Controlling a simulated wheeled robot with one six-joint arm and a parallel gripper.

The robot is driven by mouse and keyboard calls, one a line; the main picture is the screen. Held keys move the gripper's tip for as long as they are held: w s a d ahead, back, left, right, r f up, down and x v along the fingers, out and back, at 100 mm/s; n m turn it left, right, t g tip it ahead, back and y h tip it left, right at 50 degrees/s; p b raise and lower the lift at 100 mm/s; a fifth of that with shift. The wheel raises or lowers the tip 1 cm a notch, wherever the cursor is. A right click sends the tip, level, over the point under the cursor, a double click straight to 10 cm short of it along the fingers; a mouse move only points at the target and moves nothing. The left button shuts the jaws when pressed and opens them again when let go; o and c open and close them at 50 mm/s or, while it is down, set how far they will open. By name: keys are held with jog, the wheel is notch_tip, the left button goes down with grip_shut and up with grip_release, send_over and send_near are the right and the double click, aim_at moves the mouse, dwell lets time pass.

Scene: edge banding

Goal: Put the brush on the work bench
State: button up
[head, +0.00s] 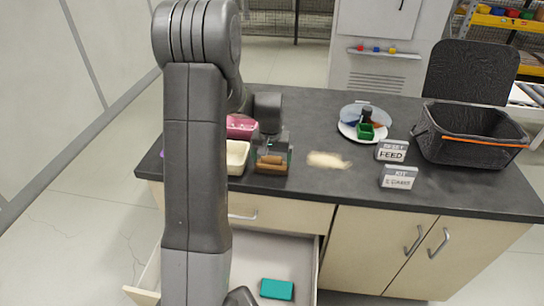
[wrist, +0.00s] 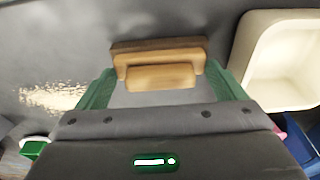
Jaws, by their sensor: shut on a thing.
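The brush (head: 271,161) has a wooden body and is held between the fingers of my gripper (head: 272,156), over the front left part of the dark work bench (head: 320,185). In the wrist view the brush (wrist: 158,62) lies crosswise between the green fingers of my gripper (wrist: 160,78), which is shut on it. The grey bench top (wrist: 60,50) shows behind it. I cannot tell whether the brush touches the bench. Its bristles are hidden. My arm covers part of the bench's left side in the head view.
A cream tray (head: 236,157) and a pink container (head: 240,126) stand left of the brush. A pale heap of shavings (head: 328,160) lies to its right. Further right are a white plate (head: 346,130), two signs (head: 392,151) and a black basket (head: 465,150). An open drawer holds a teal block (head: 277,289).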

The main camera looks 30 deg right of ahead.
aim_at(271, 170)
jog(key=o, duration=0.8)
jog(key=shift+c, duration=0.2)
notch_tip(271, 170, up, 12)
jog(key=s+a, duration=0.1)
jog(key=shift+s, duration=0.2)
jog(key=shift+a, duration=0.1)
